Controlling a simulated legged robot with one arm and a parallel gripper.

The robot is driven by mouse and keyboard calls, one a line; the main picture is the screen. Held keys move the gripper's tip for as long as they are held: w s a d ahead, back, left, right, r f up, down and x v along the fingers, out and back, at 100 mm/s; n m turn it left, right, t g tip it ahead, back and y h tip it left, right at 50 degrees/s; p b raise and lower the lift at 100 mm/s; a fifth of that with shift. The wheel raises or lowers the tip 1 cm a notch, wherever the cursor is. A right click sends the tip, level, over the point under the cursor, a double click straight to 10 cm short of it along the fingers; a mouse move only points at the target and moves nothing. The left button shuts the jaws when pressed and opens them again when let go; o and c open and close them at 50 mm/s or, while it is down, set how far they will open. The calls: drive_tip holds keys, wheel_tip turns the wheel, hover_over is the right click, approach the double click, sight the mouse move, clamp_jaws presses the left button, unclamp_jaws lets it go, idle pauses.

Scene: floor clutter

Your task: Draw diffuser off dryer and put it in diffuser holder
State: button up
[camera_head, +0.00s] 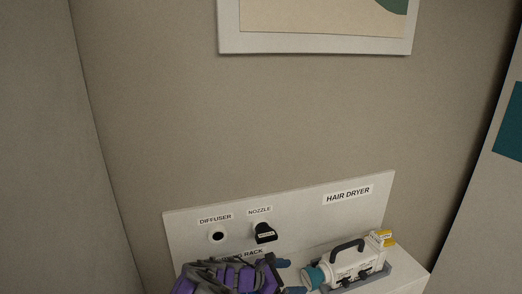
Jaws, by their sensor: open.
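The hair dryer (344,267) is a white body with a dark handle on top, lying in a grey cradle at the lower right under the HAIR DRYER label. A teal round piece at its left end looks like the diffuser (315,277). The diffuser holder (218,236) is a white ring with a dark centre on the back panel, under the DIFFUSER label; nothing is on it. My gripper (291,277) is open, its two dark blue fingers pointing right, close to the teal piece. I cannot tell whether they touch it.
A black nozzle (265,233) sits on the panel under the NOZZLE label, right of the diffuser holder. A yellow-and-white item (386,239) is behind the dryer's right end. My purple arm hides part of the rack label and shelf. The wall above is clear, apart from a framed picture.

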sight(307, 276)
drive_tip(key=shift+a+f, duration=0.1)
drive_tip(key=shift+a, duration=0.1)
drive_tip(key=shift+w+d+f+b, duration=0.2)
drive_tip(key=shift+d+f+b, duration=0.1)
drive_tip(key=shift+d+b, duration=0.2)
drive_tip(key=shift+b+x, duration=0.95)
drive_tip(key=shift+x, duration=2.95)
drive_tip(key=shift+r+p, duration=0.1)
drive_tip(key=shift+p, duration=0.7)
drive_tip(key=shift+c, duration=0.3)
drive_tip(key=c, duration=1.3)
drive_tip(key=shift+s+a+p, duration=0.35)
drive_tip(key=shift+a+p, duration=0.05)
drive_tip(key=shift+a, duration=0.5)
drive_tip(key=shift+s+a+p, duration=0.35)
drive_tip(key=shift+a+p, duration=0.05)
drive_tip(key=shift+a, duration=0.55)
drive_tip(key=shift+s+a+p, duration=0.4)
drive_tip(key=shift+a, duration=0.5)
drive_tip(key=shift+c, duration=0.2)
